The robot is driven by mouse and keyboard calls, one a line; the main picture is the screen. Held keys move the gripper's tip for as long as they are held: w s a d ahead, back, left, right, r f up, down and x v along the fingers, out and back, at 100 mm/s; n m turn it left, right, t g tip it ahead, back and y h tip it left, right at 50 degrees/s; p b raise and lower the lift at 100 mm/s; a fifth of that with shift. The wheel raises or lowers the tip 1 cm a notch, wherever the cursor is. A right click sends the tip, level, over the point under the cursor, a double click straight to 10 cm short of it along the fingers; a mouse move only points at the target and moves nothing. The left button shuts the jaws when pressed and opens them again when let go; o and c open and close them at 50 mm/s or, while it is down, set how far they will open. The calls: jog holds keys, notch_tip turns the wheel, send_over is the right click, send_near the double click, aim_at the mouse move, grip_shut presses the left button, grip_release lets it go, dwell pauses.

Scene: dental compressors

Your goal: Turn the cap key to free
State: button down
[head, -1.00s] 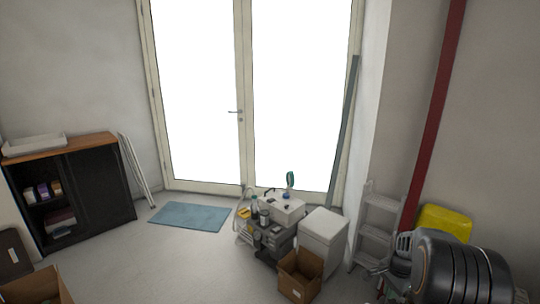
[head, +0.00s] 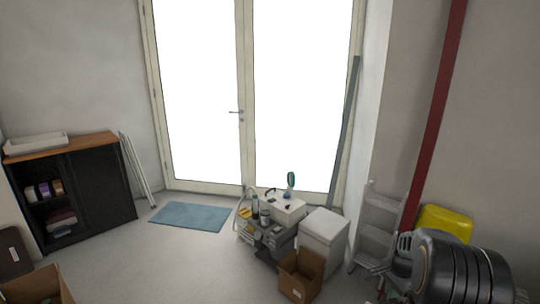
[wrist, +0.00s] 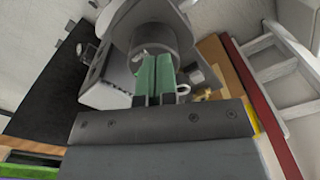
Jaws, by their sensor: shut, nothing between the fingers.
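In the wrist view my gripper (wrist: 156,62) shows as two green fingers side by side, closed together with nothing between them. Their tips point toward a grey rounded part (wrist: 152,30) on a grey housing; I cannot tell whether they touch it. A small pale ring-shaped piece (wrist: 183,91) shows just right of the fingers. I cannot make out the cap key for certain in either view. In the head view a black ribbed tank-like body (head: 462,270) fills the lower right corner. I cannot pick out my gripper there.
A step ladder (head: 376,225) and a yellow container (head: 445,222) stand near the black body, beside a red pipe (head: 436,120). A white cabinet (head: 324,240), an open cardboard box (head: 300,275) and a loaded cart (head: 265,240) are left of them. Floor around the blue mat (head: 190,216) is clear.

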jog(key=shift+s+f, duration=0.7)
jog(key=shift+s+d, duration=0.1)
jog(key=shift+s, duration=0.3)
jog(key=shift+s+d, duration=0.35)
jog(key=shift+s, duration=0.1)
jog(key=shift+s+a, duration=0.15)
jog(key=shift+a, duration=0.05)
dwell(0.3)
notch_tip(320, 180, up, 6)
jog(key=p, duration=0.5)
jog(key=shift+w+r, duration=0.2)
jog(key=shift+r, duration=0.05)
jog(key=shift+a, duration=0.1)
